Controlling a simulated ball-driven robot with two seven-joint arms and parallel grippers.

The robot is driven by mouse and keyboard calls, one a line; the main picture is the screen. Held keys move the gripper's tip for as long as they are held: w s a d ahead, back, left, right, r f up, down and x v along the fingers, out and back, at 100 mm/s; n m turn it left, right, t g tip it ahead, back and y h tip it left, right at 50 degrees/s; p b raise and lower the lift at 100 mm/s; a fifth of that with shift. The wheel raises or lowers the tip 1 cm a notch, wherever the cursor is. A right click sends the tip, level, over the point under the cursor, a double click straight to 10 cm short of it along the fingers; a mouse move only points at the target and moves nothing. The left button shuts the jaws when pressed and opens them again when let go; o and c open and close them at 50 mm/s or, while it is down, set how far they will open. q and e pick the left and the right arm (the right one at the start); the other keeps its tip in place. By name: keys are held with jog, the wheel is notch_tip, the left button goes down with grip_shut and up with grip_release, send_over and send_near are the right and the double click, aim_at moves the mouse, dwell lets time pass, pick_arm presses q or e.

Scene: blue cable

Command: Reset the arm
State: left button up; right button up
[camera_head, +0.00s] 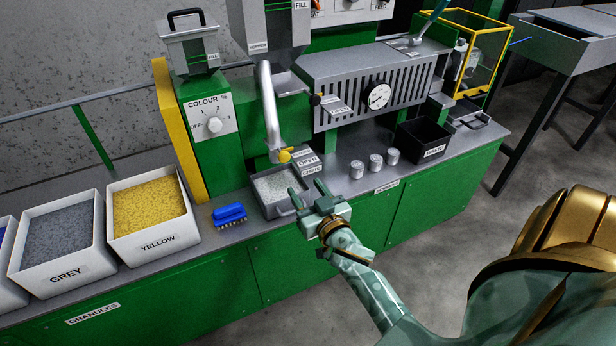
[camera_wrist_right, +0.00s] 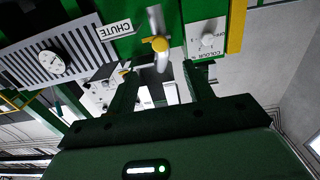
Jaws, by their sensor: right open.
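My right arm reaches in from the lower right of the head view. Its gripper (camera_head: 306,190) is open, with nothing visible between its two fingers. It is at the front right of a grey metal tray (camera_head: 262,205) of pale granules below the chute pipe (camera_head: 269,110). I cannot tell whether it touches the tray. In the right wrist view the fingers (camera_wrist_right: 158,78) are spread apart, with the pipe and its yellow knob (camera_wrist_right: 160,44) beyond them. My left gripper is not in view.
White bins of grey (camera_head: 60,245) and yellow (camera_head: 155,205) granules stand at left. A blue brush (camera_head: 229,215) lies left of the tray. Several small metal cylinders (camera_head: 375,162) and a black waste bin (camera_head: 422,142) stand right. Open floor (camera_head: 440,235) lies before the green bench.

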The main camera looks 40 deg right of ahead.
dwell(0.3)
jog(key=s+a+f+n+g+y, duration=0.1)
jog(key=s+a+f+g, duration=0.25)
jog(key=f, duration=0.55)
jog(key=s+a+f+n+g+y, duration=0.1)
jog(key=s+a+f+g, duration=0.1)
jog(key=s+f, duration=0.5)
jog(key=s+a+f+n+g+y, duration=0.1)
jog(key=s+a+f+g+y, duration=0.15)
jog(key=f, duration=0.95)
jog(key=s+a+f+n+g, duration=0.1)
jog(key=s+f+g, duration=0.2)
jog(key=s+f, duration=0.5)
jog(key=s+a+f+n+g, duration=0.1)
jog(key=s+f+g, duration=0.15)
jog(key=s, duration=0.95)
jog(key=s+f+g, duration=0.2)
jog(key=s, duration=0.6)
jog(key=s+f+n+g+p, duration=0.1)
jog(key=s+g, duration=0.1)
jog(key=s, duration=0.7)
jog(key=shift+d+f+n, duration=0.25)
jog(key=shift+f+n, duration=0.05)
jog(key=shift+f, duration=0.1)
